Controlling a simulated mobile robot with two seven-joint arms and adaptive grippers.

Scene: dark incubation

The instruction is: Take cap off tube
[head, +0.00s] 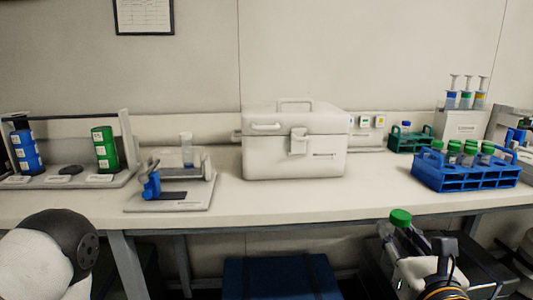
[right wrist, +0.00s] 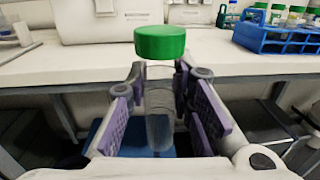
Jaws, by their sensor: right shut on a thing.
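My right gripper (head: 408,240) is in front of the bench's front edge, at the lower right of the head view. It is shut on a clear tube, held upright with its green cap (head: 400,217) above the fingers. In the right wrist view the tube (right wrist: 159,110) stands between the purple-padded fingers of the gripper (right wrist: 158,88). The green cap (right wrist: 160,43) sits at the tube's top, clear of the fingers. Of my left arm only a white and black part shows at the lower left; its gripper is out of view.
A blue rack (head: 465,180) with several green-capped tubes stands at the bench's right. A white box (head: 294,150) stands in the middle. A small stand (head: 172,190) with a blue clamp and a clear container is left of it. The bench front between box and rack is clear.

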